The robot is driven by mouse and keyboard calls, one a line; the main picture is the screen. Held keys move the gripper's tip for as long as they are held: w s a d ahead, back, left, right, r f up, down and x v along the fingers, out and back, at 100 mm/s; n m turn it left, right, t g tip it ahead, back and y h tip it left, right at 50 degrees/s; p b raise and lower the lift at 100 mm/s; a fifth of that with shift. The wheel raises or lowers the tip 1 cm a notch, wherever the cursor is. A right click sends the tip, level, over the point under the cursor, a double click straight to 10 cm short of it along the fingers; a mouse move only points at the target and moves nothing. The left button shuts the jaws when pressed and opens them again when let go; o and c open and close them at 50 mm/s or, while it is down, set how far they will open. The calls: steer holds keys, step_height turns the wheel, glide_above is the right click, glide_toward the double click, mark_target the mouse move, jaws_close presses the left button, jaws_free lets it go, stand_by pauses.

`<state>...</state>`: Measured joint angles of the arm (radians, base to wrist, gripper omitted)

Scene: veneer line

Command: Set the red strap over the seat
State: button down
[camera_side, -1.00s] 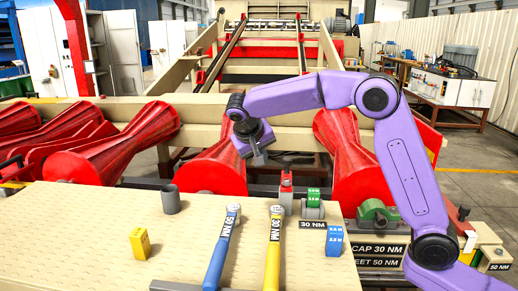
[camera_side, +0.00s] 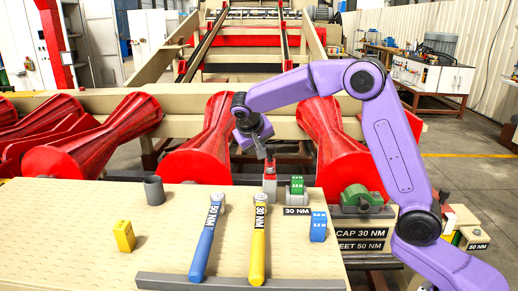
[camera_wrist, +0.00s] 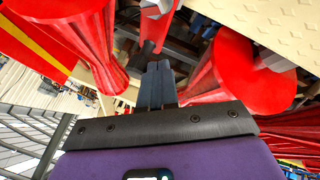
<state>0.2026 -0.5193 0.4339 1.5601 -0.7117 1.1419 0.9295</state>
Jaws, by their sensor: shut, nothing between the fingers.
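A small red piece (camera_side: 270,174), which looks like the red strap, stands with a grey block at the back edge of the bench. My gripper (camera_side: 269,158) is just above it, fingers pointing down and shut with nothing between them. I cannot tell whether the tips touch the red piece. In the wrist view my shut fingers (camera_wrist: 157,82) point toward a red, pale-topped part (camera_wrist: 154,27). A green rounded housing (camera_side: 361,199) sits to the right, above plates reading "CAP 30 NM" and 50 NM. I cannot clearly make out which part is the seat.
A green block (camera_side: 297,185) on a grey holder stands beside the red piece. A blue wrench (camera_side: 206,240), a yellow wrench (camera_side: 258,240), a yellow block (camera_side: 124,236), a blue block (camera_side: 318,227) and a grey cup (camera_side: 154,190) are on the bench (camera_side: 165,245). Large red rollers (camera_side: 205,150) stand behind.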

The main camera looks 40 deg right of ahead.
steer(key=shift+d+m+g, duration=0.35)
steer(key=shift+m+g, duration=0.05)
steer(key=shift+m, duration=0.3)
steer(key=m+g, duration=0.1)
steer(key=d+m+g, duration=0.1)
steer(key=m, duration=0.1)
steer(key=shift+s+d+h, duration=0.2)
steer(key=shift+s+h, duration=0.15)
steer(key=shift+h, duration=0.05)
steer(key=m+g, duration=0.1)
steer(key=s+d+m+g, duration=0.1)
steer(key=m, duration=0.1)
steer(key=m+g, duration=0.1)
steer(key=m, duration=0.1)
steer(key=shift+s+d, duration=0.25)
steer(key=s, duration=0.2)
steer(key=s+d+m+g, duration=0.1)
steer(key=shift+s+y, duration=0.35)
steer(key=shift+y, duration=0.05)
steer(key=shift+s+d, duration=0.15)
steer(key=shift+s, duration=0.1)
step_height(320, 180, up, 6)
glide_above(274, 164)
steer(key=s+a, duration=0.2)
steer(key=a, duration=0.1)
steer(key=shift+d, duration=0.1)
